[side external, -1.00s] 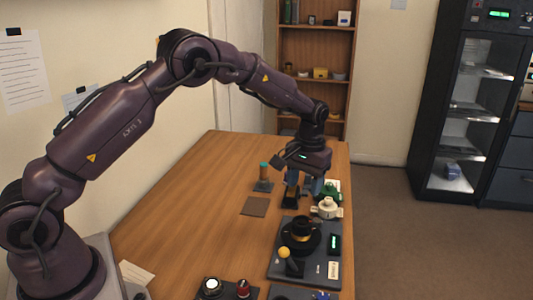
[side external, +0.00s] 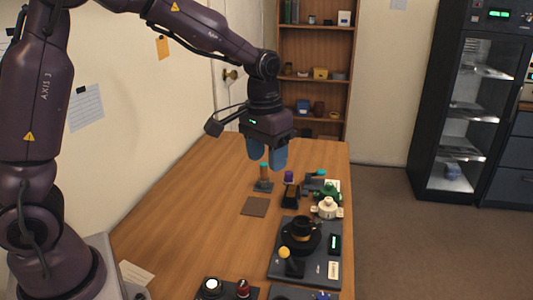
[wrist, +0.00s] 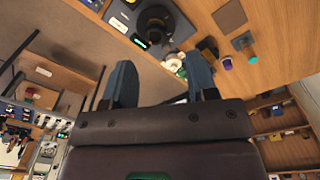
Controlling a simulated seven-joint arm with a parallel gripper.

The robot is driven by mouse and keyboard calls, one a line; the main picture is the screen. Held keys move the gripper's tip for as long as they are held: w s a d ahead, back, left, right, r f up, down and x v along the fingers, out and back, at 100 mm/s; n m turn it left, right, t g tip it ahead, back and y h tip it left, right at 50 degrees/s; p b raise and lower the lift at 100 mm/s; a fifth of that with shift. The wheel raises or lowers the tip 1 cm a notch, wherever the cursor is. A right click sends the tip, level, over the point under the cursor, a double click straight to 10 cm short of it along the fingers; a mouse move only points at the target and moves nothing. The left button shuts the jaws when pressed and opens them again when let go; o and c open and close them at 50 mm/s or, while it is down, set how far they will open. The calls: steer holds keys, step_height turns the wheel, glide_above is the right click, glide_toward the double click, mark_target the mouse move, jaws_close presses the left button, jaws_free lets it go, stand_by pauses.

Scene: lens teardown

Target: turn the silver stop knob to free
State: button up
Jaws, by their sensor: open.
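My gripper (side external: 266,158) is open and empty, held above the far part of the table with its blue fingers pointing down. In the wrist view (wrist: 160,70) the two fingers stand apart with nothing between them. A dark baseplate (side external: 318,274) carries a black round lens (side external: 300,234), a yellow ball-topped lever (side external: 284,252) and a green-lit display (side external: 334,243). The baseplate also shows in the wrist view (wrist: 118,18), with the lens (wrist: 156,24). My gripper is apart from everything.
A white round part (side external: 327,206), a green part (side external: 330,190) and a purple-topped item (side external: 289,177) stand beyond the baseplate. A control box with a red knob (side external: 243,287) is at the front.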

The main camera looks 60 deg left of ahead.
stand_by(0.3)
steer(key=m, duration=0.1)
glide_above(317, 220)
step_height(317, 220, down, 12)
steer(key=shift+g, duration=0.3)
step_height(317, 220, down, 13)
steer(key=shift+r, duration=0.1)
steer(key=c, duration=0.9)
